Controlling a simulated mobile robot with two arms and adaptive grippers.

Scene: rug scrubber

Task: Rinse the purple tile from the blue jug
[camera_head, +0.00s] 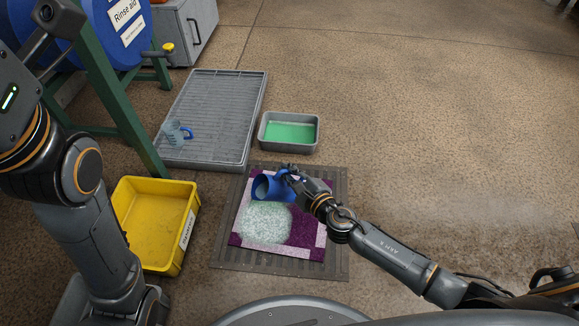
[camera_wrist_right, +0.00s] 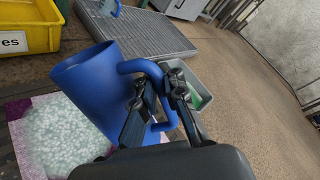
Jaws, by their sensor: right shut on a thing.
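The blue jug (camera_head: 267,187) is tilted in the head view, its mouth toward the left, above the purple tile (camera_head: 318,228). My right gripper (camera_head: 288,174) is shut on the jug's handle; the jug (camera_wrist_right: 90,85) and gripper (camera_wrist_right: 158,95) fill the middle of the right wrist view. The tile is purple with a pale pink border, and a patch of whitish foam (camera_head: 265,224) covers its left and middle part. I cannot make out water leaving the jug. My left arm stands at the left of the head view, but its gripper is out of frame.
The tile lies on a dark slatted grate (camera_head: 335,262). A yellow bin (camera_head: 150,215) stands to its left. Behind are a grey rack tray (camera_head: 215,110) holding a clear jug with a blue handle (camera_head: 177,133) and a grey tub of green liquid (camera_head: 290,133). Floor at the right is clear.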

